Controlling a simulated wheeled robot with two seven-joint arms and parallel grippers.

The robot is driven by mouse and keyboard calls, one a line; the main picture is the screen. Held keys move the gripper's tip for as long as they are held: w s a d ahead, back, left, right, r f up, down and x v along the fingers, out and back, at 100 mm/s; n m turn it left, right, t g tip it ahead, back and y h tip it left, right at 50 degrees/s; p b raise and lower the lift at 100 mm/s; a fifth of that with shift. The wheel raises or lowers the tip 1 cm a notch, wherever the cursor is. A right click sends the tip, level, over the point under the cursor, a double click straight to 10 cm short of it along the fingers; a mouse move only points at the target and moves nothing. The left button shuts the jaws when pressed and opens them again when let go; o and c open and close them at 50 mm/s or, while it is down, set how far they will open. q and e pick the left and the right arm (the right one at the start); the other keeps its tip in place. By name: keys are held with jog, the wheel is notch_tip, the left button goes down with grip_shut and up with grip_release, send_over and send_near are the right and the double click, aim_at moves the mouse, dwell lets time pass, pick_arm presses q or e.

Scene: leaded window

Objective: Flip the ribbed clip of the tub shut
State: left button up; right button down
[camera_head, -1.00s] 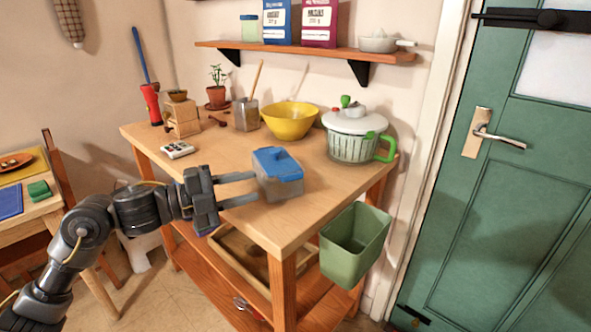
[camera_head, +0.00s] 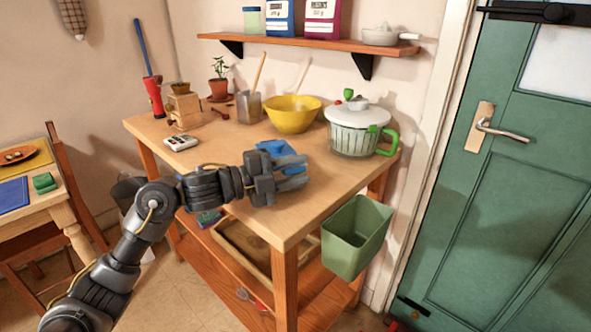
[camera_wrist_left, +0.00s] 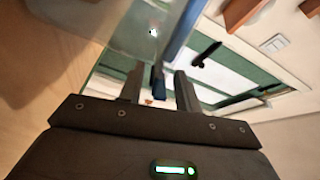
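The tub's blue lid (camera_head: 272,147) shows on the wooden table behind my left gripper (camera_head: 303,171). In the head view my gripper and wrist hide most of the tub's body and the clip. In the left wrist view the tub's clear wall (camera_wrist_left: 115,25) and the blue edge of its lid (camera_wrist_left: 184,28) are close in front of the fingers. A small dark blue piece, perhaps the clip (camera_wrist_left: 157,78), shows between the two spread fingers. I cannot tell whether they touch it. My left gripper is open. My right gripper is not in view.
The salad spinner (camera_head: 355,130) and yellow bowl (camera_head: 292,114) stand behind the tub. A green bin (camera_head: 355,235) hangs at the table's right side. A white timer-like device (camera_head: 180,142) lies at the table's left. The table's front corner (camera_head: 285,235) is bare.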

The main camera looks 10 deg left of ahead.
pick_arm(q)
jog(key=shift+c, duration=0.3)
grip_shut()
